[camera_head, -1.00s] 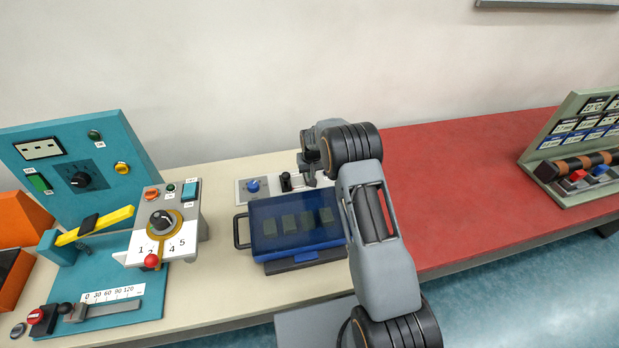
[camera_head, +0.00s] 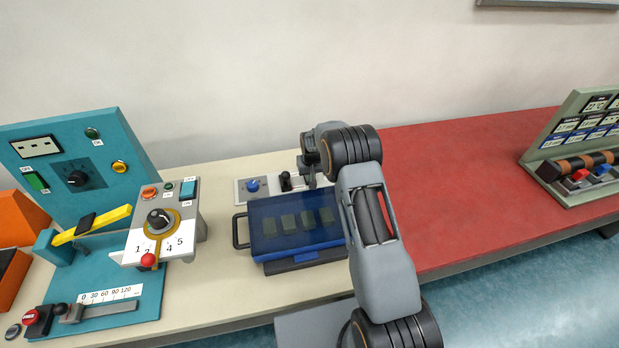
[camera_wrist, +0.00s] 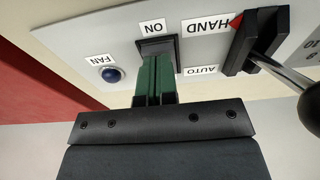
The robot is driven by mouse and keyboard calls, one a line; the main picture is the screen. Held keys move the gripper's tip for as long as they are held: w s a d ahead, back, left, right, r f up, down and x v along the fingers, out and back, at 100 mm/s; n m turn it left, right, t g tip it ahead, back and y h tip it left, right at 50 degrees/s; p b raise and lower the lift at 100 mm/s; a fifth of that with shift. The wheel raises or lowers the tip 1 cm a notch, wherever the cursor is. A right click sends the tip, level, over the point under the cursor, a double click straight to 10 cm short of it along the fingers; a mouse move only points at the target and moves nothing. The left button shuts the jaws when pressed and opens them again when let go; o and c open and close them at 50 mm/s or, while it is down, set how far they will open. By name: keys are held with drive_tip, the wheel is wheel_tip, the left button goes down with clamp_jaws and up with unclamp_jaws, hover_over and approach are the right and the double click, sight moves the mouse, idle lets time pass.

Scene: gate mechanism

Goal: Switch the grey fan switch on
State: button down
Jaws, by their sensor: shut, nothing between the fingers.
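The grey fan switch (camera_wrist: 153,43) sits in a dark square frame on a light panel (camera_wrist: 110,30), beside an ON label. My gripper (camera_wrist: 157,62) is shut and empty, with its green fingers at the lower part of the switch frame. The fingers cover part of the switch, so I cannot tell whether they touch it or how it is set. A blue round lamp (camera_wrist: 112,75) with a FAN label is to its left. In the head view, my gripper (camera_head: 309,181) is over the right end of the panel (camera_head: 241,190) and hides the switch.
A blue-lidded case (camera_head: 295,222) lies in front of the panel. A teal console (camera_head: 112,165) stands at left. The red tabletop (camera_head: 450,190) at right is mostly clear.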

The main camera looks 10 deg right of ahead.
drive_tip(key=shift+f, duration=0.4)
drive_tip(key=shift+r, duration=0.1)
drive_tip(key=shift+r+p, duration=1.2)
drive_tip(key=shift+r, duration=2.25)
drive_tip(key=shift+r, duration=0.1)
drive_tip(key=s+r+t, duration=0.1)
drive_tip(key=s+r, duration=0.6)
drive_tip(key=r, duration=0.3)
drive_tip(key=s+r, duration=0.8)
drive_tip(key=r, duration=0.2)
drive_tip(key=s+r+t, duration=0.1)
drive_tip(key=s+r, duration=0.2)
drive_tip(key=s, duration=1.5)
drive_tip(key=shift+s+t, duration=0.35)
drive_tip(key=shift+t, duration=0.05)
